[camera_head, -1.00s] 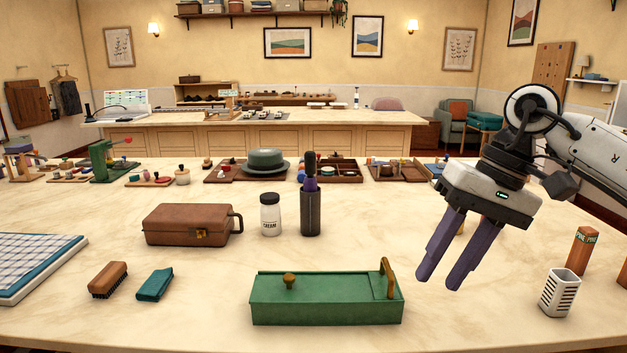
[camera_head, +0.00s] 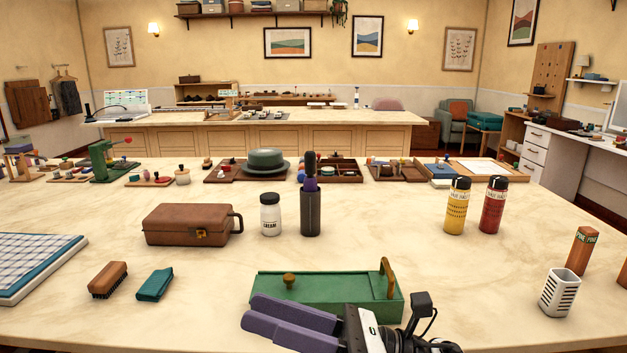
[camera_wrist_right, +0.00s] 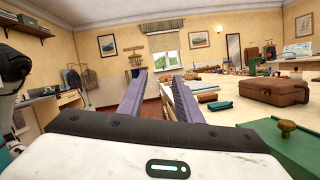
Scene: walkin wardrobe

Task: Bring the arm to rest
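My right gripper (camera_head: 250,311) is low in the head view, in front of the green box (camera_head: 330,288) with its wooden knob and handle. Its purple fingers point left and hide part of the box's front. In the right wrist view the fingers (camera_wrist_right: 159,82) stand apart with nothing between them, so the gripper is open and empty. The green box also shows at the right edge of the wrist view (camera_wrist_right: 265,150). My left gripper is in neither view.
On the marble table (camera_head: 440,275) are a brown case (camera_head: 188,225), a cream jar (camera_head: 270,215), a dark holder (camera_head: 311,212), a brush (camera_head: 108,279), a teal cloth (camera_head: 155,285), yellow (camera_head: 457,208) and red (camera_head: 492,207) bottles, and a white slotted cup (camera_head: 559,293).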

